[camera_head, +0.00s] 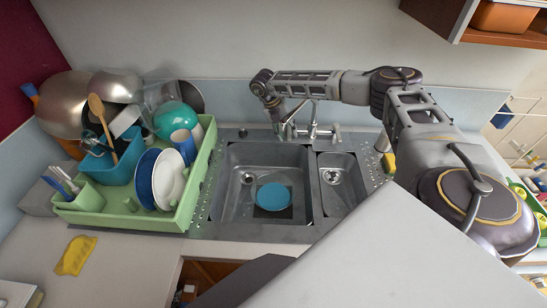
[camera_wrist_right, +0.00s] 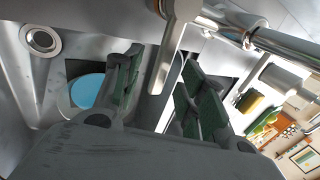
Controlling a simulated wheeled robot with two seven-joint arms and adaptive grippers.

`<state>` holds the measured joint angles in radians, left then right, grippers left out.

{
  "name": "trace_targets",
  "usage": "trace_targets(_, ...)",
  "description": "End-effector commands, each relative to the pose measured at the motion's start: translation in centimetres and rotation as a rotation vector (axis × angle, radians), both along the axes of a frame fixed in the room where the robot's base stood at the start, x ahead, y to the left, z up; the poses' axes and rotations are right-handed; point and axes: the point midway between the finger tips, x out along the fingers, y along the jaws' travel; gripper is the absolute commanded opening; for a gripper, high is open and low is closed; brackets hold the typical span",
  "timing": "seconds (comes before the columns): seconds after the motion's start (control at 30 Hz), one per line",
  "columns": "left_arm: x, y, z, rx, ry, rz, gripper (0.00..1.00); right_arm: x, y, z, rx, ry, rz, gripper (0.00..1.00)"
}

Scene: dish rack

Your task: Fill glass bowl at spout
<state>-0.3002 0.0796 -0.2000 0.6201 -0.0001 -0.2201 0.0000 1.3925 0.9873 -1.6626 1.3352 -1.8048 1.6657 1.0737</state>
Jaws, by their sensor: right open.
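A clear glass-like bowl (camera_head: 157,92) stands among the dishes at the back of the green rack, partly hidden by a turquoise bowl (camera_head: 177,121). I cannot tell its full shape. The metal faucet (camera_head: 313,127) stands behind the sink. My right gripper (camera_head: 277,112) is at the faucet, pointing down. In the right wrist view its fingers (camera_wrist_right: 160,92) are open, and a metal faucet part (camera_wrist_right: 172,50) passes between or just beyond them. I cannot tell whether they touch it. My left gripper is not in view.
A blue round dish (camera_head: 273,197) lies in the large sink basin (camera_head: 235,192); the small basin (camera_head: 340,200) is empty. The green rack (camera_head: 145,217) holds plates, bowls and utensils. A yellow cloth (camera_head: 75,256) lies on the counter. My arm parts cover the right foreground.

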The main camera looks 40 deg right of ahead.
Motion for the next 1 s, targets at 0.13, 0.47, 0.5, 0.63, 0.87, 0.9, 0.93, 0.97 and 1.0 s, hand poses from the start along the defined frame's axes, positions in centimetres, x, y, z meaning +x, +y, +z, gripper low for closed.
trace_targets(0.13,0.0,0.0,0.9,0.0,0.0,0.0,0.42,0.2,0.3,1.1,0.0,0.0,0.0,0.41)
trace_targets(0.47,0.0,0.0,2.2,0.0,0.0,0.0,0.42,0.7,0.9,2.9,-0.001,-0.001,0.0,0.41)
trace_targets(0.5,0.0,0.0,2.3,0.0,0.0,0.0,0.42,0.8,0.9,3.1,-0.001,-0.001,0.0,0.41)
trace_targets(0.63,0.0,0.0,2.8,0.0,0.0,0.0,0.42,1.0,1.2,3.9,0.0,0.0,0.0,0.41)
trace_targets(0.87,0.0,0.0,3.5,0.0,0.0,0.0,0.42,1.3,1.5,4.9,0.0,0.0,0.0,0.41)
trace_targets(0.9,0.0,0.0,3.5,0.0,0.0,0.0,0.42,1.3,1.6,5.0,0.0,0.0,0.0,0.41)
trace_targets(0.93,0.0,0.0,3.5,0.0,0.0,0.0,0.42,1.3,1.6,5.0,0.0,0.0,0.0,0.41)
trace_targets(0.97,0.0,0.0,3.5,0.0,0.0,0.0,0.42,1.3,1.6,5.1,0.0,0.0,0.0,0.41)
trace_targets(1.0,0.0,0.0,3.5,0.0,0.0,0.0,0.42,1.3,1.6,5.0,0.0,0.0,0.0,0.41)
